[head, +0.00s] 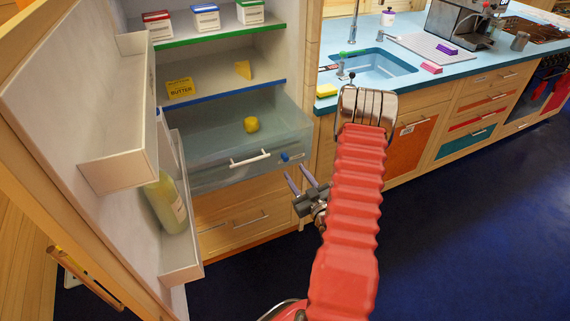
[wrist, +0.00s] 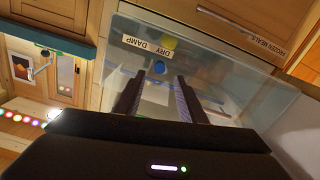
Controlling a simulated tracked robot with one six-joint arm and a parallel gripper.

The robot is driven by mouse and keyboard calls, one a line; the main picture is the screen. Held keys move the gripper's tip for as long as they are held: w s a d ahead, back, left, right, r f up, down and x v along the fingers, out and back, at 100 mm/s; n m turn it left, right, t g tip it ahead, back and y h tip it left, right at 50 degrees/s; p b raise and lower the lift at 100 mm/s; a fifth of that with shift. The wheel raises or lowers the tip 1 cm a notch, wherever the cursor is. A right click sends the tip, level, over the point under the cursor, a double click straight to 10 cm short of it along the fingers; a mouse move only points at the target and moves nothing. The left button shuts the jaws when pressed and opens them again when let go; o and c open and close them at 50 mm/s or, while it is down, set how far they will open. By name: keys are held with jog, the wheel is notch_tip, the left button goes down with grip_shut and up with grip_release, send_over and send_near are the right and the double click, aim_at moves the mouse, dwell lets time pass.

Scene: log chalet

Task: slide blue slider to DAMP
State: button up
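The blue slider (head: 284,157) is on the front of the clear fridge drawer (head: 215,172), to the right of its white handle. In the wrist view the blue slider (wrist: 159,67) sits beside the DRY label (wrist: 164,51). The DAMP label (wrist: 136,42) is further left there. The wrist view shows the lettering upside down. My gripper (head: 297,172) is in front of the drawer, just below and right of the slider. In the wrist view my gripper (wrist: 157,80) has its two fingers apart, with the slider showing between their tips. I cannot tell any contact.
The open fridge door (head: 85,95) with a bottle (head: 166,203) stands at the left. A yellow ball-like item (head: 251,124) shows in the clear drawer. A FROZEN MEALS drawer (wrist: 245,30) is next to it. A sink counter (head: 365,75) is at the right. Dark floor is clear there.

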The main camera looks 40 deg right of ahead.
aim_at(286, 160)
jog(key=x, duration=0.7)
jog(key=shift+w+d, duration=0.1)
jog(key=shift+w, duration=0.05)
jog(key=shift+c, duration=0.3)
grip_shut()
